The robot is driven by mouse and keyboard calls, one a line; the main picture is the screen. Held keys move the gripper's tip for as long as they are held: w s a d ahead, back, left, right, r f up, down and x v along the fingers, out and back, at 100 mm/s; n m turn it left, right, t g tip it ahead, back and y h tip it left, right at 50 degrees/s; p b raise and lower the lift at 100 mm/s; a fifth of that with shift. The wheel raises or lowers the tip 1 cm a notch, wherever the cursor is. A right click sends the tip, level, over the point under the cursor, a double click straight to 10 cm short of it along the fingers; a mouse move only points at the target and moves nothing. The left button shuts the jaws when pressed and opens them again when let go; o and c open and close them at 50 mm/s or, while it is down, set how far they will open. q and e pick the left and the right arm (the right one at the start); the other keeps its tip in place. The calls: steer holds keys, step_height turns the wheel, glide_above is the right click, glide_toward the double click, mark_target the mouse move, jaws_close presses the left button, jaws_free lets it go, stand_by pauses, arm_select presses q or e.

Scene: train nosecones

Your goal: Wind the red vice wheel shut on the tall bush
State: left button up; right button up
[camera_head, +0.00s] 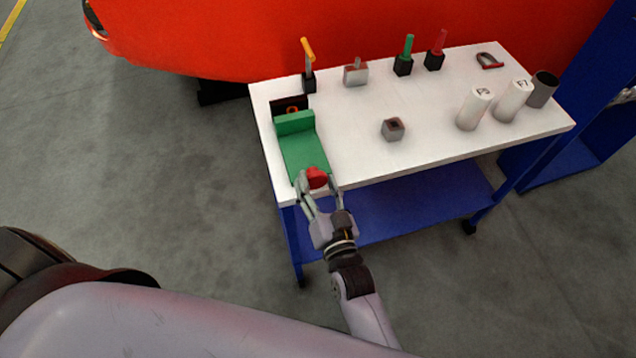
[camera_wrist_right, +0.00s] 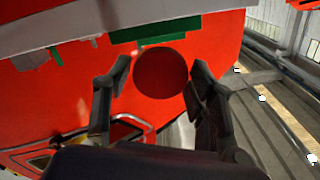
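The green vice (camera_head: 303,153) stands at the left end of the white table, with an upright green jaw at its back. Its red wheel (camera_head: 317,178) is at the front edge and shows as a round disc (camera_wrist_right: 160,75) in the right wrist view. My right gripper (camera_head: 319,184) has its fingers on either side of the wheel. In the wrist view the fingers (camera_wrist_right: 158,78) are spread, with a small gap on the left; contact on the right is unclear. I cannot make out a tall bush between the jaws. My left gripper is out of view.
The white table (camera_head: 350,115) also holds a grey block with a square hole (camera_head: 393,129), two white cylinders (camera_head: 474,108) (camera_head: 513,101), a dark grey cup (camera_head: 542,90), and several handled tools at the back. A red train body (camera_head: 200,40) stands behind.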

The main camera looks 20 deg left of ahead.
steer(key=shift+o, duration=1.2)
steer(key=shift+r, duration=0.1)
steer(key=v, duration=1.2)
